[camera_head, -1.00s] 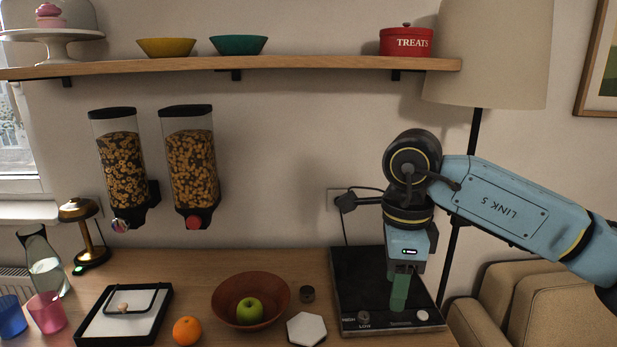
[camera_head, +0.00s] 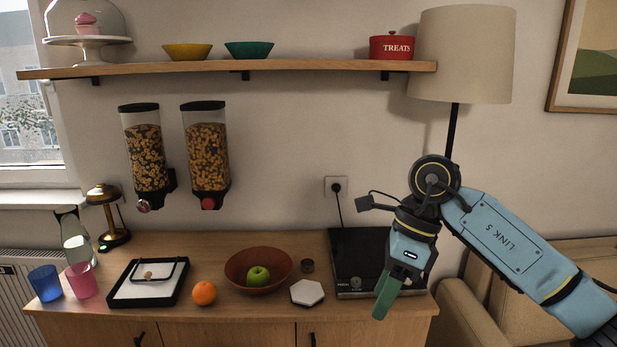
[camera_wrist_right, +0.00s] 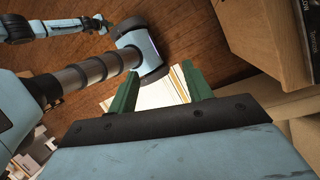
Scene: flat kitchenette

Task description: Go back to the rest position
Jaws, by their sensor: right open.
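My right gripper (camera_head: 386,302) is in front of the black hob (camera_head: 354,262) at the right end of the counter, its green fingers pointing down and tilted left. In the right wrist view its two green fingers (camera_wrist_right: 161,90) stand wide apart with nothing between them. The wrist and fingers hide part of the hob's right side. My left arm is outside the head view. A blue arm of mine shows small at the upper left of the right wrist view, and its end is too small to read.
The wooden counter (camera_head: 215,318) holds a bowl (camera_head: 240,280) with a green apple (camera_head: 258,276), an orange (camera_head: 204,293), a white hexagonal piece (camera_head: 307,292), a framed tray (camera_head: 120,300), and cups. A sofa (camera_head: 470,315) stands to the right. A shelf (camera_head: 330,67) is above.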

